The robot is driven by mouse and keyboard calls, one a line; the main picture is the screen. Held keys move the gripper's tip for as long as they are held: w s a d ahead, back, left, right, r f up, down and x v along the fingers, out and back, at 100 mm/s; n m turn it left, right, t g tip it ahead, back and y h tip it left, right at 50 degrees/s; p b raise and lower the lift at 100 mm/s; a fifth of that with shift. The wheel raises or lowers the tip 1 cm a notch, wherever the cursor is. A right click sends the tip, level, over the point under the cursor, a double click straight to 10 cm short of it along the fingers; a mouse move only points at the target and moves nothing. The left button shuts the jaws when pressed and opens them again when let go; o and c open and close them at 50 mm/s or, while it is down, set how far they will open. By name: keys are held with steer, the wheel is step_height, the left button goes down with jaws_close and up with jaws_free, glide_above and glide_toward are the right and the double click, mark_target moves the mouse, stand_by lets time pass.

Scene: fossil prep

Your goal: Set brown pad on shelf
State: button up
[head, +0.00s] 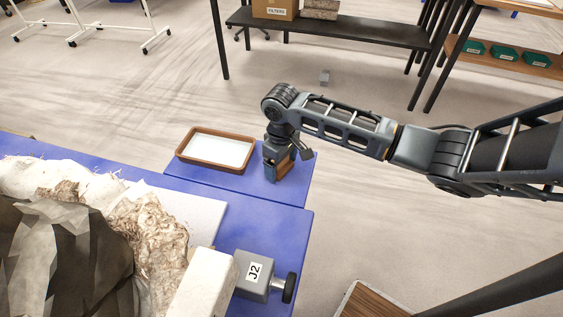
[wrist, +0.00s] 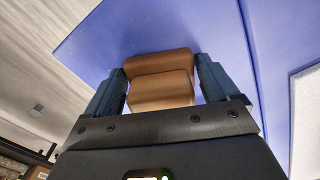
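The brown pad (wrist: 162,88) shows in the wrist view between the two fingers of my gripper (wrist: 160,92). Both fingers meet its sides with no clear gap, so my gripper looks shut on it. In the head view my gripper (head: 280,172) points down over the blue surface, and the pad (head: 284,168) is partly hidden by the fingers. I cannot tell whether the pad touches the surface. A dark shelf (head: 340,32) stands at the back, and a wooden shelf (head: 540,68) with green bins is at the upper right.
A brown-rimmed white tray (head: 180,152) sits left of my gripper on the blue surface (head: 240,185). A grey J2 block (head: 254,275) with a black knob and a large jacketed fossil (head: 150,240) are nearer. A FILTERS box (head: 274,8) occupies the dark shelf. Open floor lies beyond.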

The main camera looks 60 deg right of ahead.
steer(key=shift+o, duration=0.9)
step_height(320, 180, up, 12)
steer(key=shift+r, duration=0.15)
